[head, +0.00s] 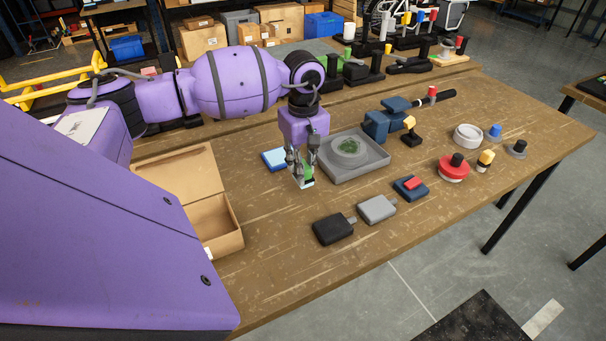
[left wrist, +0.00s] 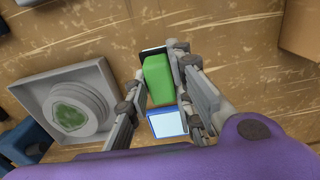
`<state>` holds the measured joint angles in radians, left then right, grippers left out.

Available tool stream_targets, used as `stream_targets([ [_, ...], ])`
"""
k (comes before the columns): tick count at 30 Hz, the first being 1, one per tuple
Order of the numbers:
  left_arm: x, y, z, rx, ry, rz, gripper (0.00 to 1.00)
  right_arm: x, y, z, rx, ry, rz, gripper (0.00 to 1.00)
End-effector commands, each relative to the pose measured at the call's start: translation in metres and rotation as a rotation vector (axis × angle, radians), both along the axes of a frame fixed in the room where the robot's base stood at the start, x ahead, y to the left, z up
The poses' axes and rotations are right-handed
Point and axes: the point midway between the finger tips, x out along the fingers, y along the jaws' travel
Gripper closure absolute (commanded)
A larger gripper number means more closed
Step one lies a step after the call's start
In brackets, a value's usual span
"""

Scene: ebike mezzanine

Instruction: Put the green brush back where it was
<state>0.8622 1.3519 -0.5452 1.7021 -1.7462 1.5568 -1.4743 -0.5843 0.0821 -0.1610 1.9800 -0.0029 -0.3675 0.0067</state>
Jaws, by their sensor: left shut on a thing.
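The green brush (head: 308,171) is a green block held between the fingers of my left gripper (head: 302,170), above the brown worktable. In the left wrist view the green brush (left wrist: 158,80) shows between the two fingers of my left gripper (left wrist: 160,95), with a dark part at its far end. The gripper is shut on it. The fingers hide part of its sides, and I cannot tell how far it is from the table top. My right gripper is not in view.
A grey square tray (head: 374,163) with a round, green-centred piece stands just right of the gripper. A blue pad (head: 275,159) lies close behind-left. An open cardboard box (head: 217,222) is at left. Black (head: 333,229) and grey (head: 377,209) blocks lie in front.

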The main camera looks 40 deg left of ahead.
Motion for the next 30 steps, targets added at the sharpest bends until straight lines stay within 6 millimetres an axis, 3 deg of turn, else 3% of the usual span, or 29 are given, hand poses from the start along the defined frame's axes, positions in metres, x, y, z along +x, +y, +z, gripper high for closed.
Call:
stream_targets([
  [8,0.003,0.001,-0.033,-0.001,-0.001,0.000,0.99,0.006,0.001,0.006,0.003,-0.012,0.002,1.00],
  [20,0.003,0.002,-0.040,-0.001,0.001,-0.001,0.99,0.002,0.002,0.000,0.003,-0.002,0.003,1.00],
  [21,0.002,0.001,-0.040,-0.001,0.000,-0.001,0.75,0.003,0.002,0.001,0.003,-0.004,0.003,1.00],
  [24,0.003,0.002,-0.039,0.000,0.000,-0.001,0.61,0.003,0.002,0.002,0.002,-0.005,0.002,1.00],
  [30,0.003,0.002,-0.039,0.000,0.000,-0.001,0.60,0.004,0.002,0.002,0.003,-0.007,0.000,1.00],
])
